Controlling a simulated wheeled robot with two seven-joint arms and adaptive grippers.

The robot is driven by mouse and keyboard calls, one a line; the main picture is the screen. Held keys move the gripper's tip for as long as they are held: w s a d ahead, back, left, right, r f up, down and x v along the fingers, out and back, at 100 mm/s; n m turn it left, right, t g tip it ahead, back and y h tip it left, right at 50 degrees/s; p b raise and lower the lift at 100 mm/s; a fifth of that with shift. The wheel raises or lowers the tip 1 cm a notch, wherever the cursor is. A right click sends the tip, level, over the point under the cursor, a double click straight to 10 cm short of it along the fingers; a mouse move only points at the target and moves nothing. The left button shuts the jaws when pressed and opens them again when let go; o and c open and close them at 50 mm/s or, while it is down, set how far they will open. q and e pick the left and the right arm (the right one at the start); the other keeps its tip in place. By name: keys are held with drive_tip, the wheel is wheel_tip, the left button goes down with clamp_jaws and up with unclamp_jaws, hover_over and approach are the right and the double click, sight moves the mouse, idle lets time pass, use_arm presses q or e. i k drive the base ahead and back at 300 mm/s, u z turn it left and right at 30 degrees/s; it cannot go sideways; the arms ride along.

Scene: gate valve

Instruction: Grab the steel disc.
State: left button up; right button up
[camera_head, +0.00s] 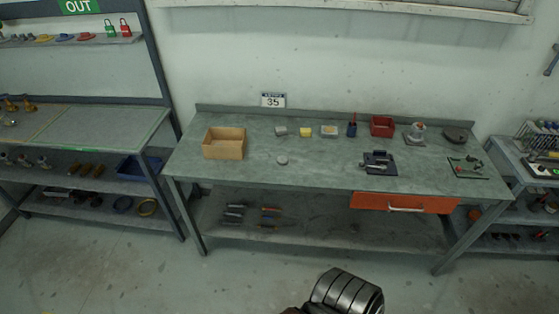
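A small round grey disc (282,160), which looks like the steel disc, lies flat on the grey-green workbench (315,178), to the right of an open wooden box (224,143). Nothing touches the disc. Neither of my grippers shows. A dark, silver-banded part of my own arm is at the bottom edge, well below and in front of the bench.
Along the bench's back stand small boxes, a yellow block (305,132), a red bin (381,126) and a dark round object (455,134). A vise-like tool (378,162) sits nearer the front. An orange drawer (404,203) hangs below. The bench around the disc is clear.

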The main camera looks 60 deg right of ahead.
sight(282, 161)
drive_tip(key=z, duration=0.45)
drive_tip(key=i, duration=1.4)
drive_tip(key=z, duration=0.6)
